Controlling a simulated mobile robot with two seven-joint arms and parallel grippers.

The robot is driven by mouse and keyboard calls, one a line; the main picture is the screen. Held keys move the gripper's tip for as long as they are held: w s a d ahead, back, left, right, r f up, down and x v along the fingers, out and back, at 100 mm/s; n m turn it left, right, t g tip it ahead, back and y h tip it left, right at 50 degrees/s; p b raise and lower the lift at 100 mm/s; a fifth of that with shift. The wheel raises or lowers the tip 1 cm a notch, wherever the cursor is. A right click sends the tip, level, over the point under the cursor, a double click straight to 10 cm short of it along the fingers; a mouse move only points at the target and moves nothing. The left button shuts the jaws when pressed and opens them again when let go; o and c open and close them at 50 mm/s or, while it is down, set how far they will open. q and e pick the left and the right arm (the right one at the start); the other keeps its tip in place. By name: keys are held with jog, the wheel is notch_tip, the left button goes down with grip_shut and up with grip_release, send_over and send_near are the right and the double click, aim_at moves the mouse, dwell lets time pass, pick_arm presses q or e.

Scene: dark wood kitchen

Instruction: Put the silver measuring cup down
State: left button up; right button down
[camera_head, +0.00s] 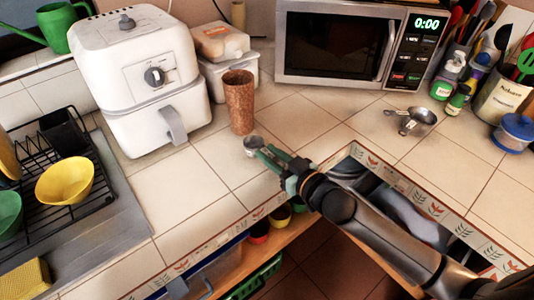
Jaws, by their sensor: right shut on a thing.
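A small silver measuring cup (253,146) is at the fingertips of my right gripper (268,156), over the tiled counter (185,190) near its front edge. My right gripper has green fingers and is shut on the cup. The fingers hide part of the cup, and I cannot tell whether it touches the tiles. Another silver measuring cup (418,120) with handles lies on the counter at the right, below the microwave. My left gripper is not in view.
A brown textured tumbler (239,103) stands just behind the held cup. A white air fryer (150,85) is at the left and a microwave (335,45) at the back. A dish rack (65,170) with bowls is far left. Tiles in front of the fryer are clear.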

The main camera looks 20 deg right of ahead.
notch_tip(320, 180, up, 2)
jog(key=shift+r, duration=0.25)
jog(key=s+r+p, duration=0.6)
jog(key=s+r, duration=0.4)
jog(key=s, duration=0.4)
jog(key=shift+a, duration=0.3)
